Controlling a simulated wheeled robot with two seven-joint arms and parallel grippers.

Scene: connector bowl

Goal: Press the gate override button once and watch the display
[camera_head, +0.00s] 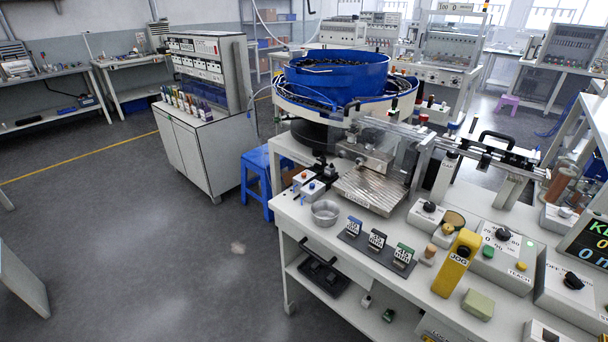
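A dark display (590,245) with green, yellow and blue characters is cut off by the right edge; only part of its text shows. No label reading gate override is legible, so I cannot tell which button it is. Small control boxes on the bench carry buttons and knobs: a pale box with an orange and a blue button (309,184), a grey box with a black knob and a green button (497,250), and a box with a black knob (573,281). Neither of my grippers is in view.
A blue bowl feeder (342,75) stands at the back of the bench (345,270). A metal bowl (325,212), three labelled cards on a dark strip (375,250), a yellow JOG pendant (456,263) and a green block (478,304) sit in front. Floor at left is clear.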

